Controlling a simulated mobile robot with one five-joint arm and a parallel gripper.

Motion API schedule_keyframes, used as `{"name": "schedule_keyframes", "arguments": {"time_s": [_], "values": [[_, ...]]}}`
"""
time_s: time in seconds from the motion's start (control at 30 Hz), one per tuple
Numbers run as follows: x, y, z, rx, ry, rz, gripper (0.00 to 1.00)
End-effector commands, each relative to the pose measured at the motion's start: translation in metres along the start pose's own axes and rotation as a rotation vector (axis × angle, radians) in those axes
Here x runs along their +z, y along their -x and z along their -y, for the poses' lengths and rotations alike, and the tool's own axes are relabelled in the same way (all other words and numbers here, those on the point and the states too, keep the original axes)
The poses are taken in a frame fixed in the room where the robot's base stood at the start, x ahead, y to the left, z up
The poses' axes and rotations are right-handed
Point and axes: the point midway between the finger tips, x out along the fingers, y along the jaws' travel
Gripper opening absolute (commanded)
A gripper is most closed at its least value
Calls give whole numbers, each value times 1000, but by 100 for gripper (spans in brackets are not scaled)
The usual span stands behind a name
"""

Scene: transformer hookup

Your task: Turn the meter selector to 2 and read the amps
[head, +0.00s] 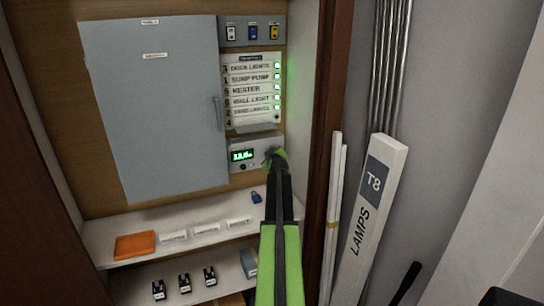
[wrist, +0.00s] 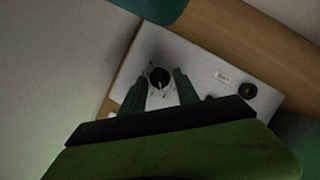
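The meter (head: 236,143) is a pale box below the circuit list in the head view. Its lit green display (head: 242,155) seems to read about 13, but the last digit is too small to be sure. My gripper (head: 275,155) is at the meter's right end and hides that part. In the wrist view, a round dark knob with a light pointer (wrist: 160,77), apparently the selector, sits between the fingertips of my open gripper (wrist: 160,82). I cannot tell whether the fingers touch it or which number it points to. A second black knob (wrist: 248,91) is to the right.
A grey panel door (head: 155,110) is shut at left. Three switches (head: 253,32) and a label list with green lights (head: 251,90) are above the meter. A shelf below holds an orange box (head: 134,245) and a blue padlock (head: 256,198). A lamp carton (head: 370,215) stands at right.

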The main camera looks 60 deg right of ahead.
Motion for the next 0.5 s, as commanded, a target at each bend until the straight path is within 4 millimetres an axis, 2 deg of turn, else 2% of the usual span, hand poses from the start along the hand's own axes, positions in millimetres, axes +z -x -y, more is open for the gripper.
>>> {"name": "schedule_keyframes", "arguments": {"time_s": [0.03,0.1,0.37,0.5], "values": [[0,0,0,0,0,0,45],[0,0,0,1,0,0,51],[0,0,0,2,0,-1,51],[-2,16,-1,2,0,-1,51]]}}
